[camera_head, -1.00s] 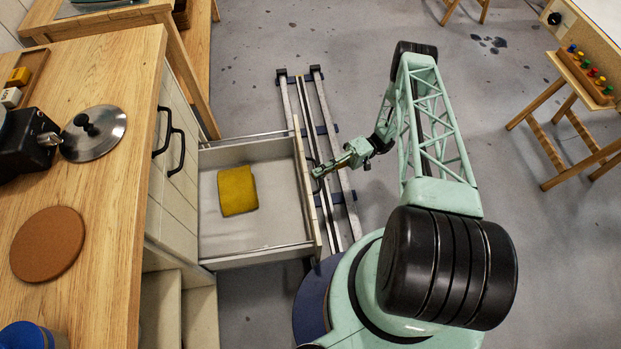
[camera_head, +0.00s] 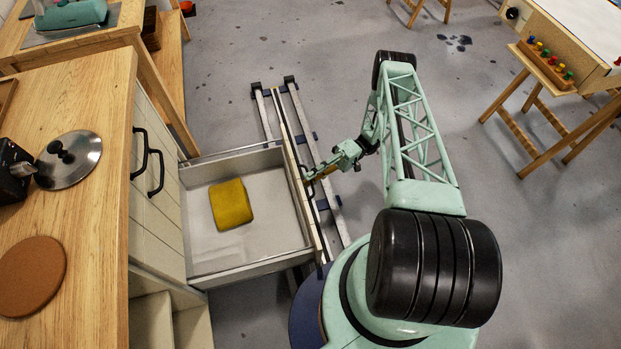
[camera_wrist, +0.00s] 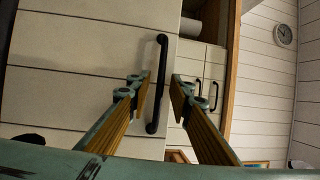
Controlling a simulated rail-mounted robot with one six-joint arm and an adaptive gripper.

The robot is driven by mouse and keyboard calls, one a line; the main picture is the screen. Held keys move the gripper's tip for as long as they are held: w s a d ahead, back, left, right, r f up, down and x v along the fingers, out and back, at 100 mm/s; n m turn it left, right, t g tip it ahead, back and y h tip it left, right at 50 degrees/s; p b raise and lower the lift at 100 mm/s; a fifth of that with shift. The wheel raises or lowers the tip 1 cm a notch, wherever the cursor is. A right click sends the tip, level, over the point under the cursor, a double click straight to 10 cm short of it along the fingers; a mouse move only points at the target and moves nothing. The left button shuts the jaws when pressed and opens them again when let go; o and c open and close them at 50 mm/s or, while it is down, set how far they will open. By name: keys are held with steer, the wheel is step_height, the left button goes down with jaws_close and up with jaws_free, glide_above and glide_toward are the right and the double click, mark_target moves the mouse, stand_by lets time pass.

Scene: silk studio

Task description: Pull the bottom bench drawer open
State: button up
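The bench drawer (camera_head: 215,262) stands pulled out from the cabinet in the head view. It is pale inside, with a yellow block (camera_head: 232,204) lying in it. My gripper (camera_head: 308,179) is at the outer side of the drawer front, by its dark handle (camera_head: 306,190). In the wrist view, my gripper (camera_wrist: 160,82) has its two fingers apart, with a dark bar handle (camera_wrist: 162,60) between the tips on a pale panelled front (camera_wrist: 95,70). Gaps show on both sides of the bar; contact cannot be told.
The wooden bench top (camera_head: 90,185) holds a metal lid (camera_head: 70,168) and a brown round mat (camera_head: 30,275). Two dark handles (camera_head: 157,172) are on the cabinet front. A rail (camera_head: 318,165) runs beyond the drawer. Open floor (camera_head: 270,50) lies behind; a wooden-legged table (camera_head: 560,75) stands right.

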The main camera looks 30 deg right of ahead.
steer(key=shift+d, duration=0.1)
steer(key=w+d+f, duration=0.1)
steer(key=d, duration=1)
steer(key=shift+d+f, duration=0.15)
steer(key=shift+d, duration=0.2)
steer(key=shift+w, duration=0.1)
stand_by(0.8)
